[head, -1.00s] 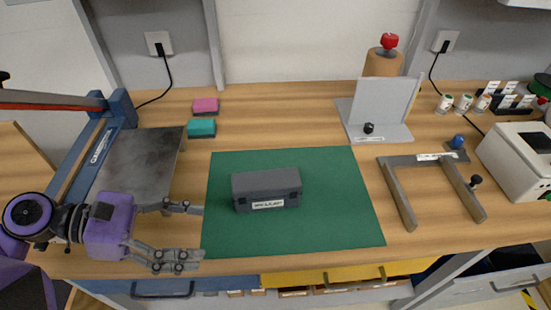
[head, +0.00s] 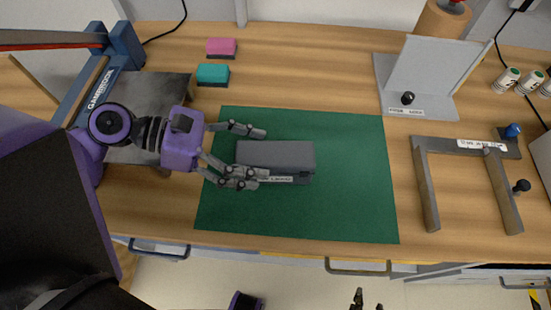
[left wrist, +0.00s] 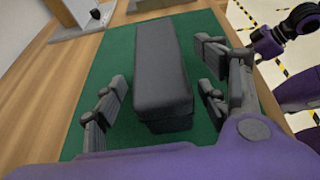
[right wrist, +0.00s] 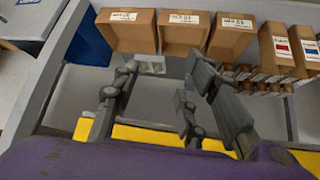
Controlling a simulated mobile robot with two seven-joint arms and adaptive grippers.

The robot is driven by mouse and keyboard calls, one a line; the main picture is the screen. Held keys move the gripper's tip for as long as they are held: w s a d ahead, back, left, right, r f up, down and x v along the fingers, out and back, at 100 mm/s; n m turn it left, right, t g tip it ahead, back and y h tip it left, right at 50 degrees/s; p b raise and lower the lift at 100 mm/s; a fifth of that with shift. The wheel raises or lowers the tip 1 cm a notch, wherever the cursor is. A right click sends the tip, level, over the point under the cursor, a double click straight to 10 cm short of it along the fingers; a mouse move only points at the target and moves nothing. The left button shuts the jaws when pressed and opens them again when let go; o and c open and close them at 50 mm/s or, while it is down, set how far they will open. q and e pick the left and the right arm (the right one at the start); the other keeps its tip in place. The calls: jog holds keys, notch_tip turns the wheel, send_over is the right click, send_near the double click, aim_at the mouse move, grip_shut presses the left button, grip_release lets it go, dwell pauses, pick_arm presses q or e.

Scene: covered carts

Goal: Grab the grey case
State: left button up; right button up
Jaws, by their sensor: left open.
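The grey case (head: 275,155) lies on the green mat (head: 330,215) on the workbench, with a white label on its front side. My left gripper (head: 255,157) is open at the left end of the case, one finger beyond its far side and the other by its near side. In the left wrist view the case (left wrist: 162,70) lies lengthwise between the two spread fingers (left wrist: 165,105), with green showing on both sides. My right gripper (right wrist: 155,100) is open and empty in the right wrist view, over small cardboard bins; its fingertips show at the bottom of the head view.
A metal plate tool (head: 150,95) stands left of the mat. Pink (head: 221,47) and teal (head: 213,74) blocks lie behind. A grey U-shaped frame (head: 428,190) and an upright panel stand (head: 430,80) are at right. Cardboard bins (right wrist: 184,30) sit below the bench.

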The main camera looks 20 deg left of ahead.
aim_at(275, 161)
pick_arm(q)
jog(key=shift+w+d+f, duration=0.15)
jog(key=shift+d+f, duration=0.1)
jog(key=shift+d, duration=0.15)
jog(key=x, duration=0.3)
jog(key=shift+d+f, duration=0.2)
jog(key=shift+f, duration=0.05)
jog(key=shift+w+d+f, duration=0.2)
jog(key=shift+d, duration=0.1)
jog(key=shift+c, duration=0.2)
jog(key=c, duration=0.6)
jog(key=shift+r, duration=0.1)
jog(key=c, duration=1)
pick_arm(e)
jog(key=shift+w+r, duration=0.15)
jog(key=shift+w, duration=0.15)
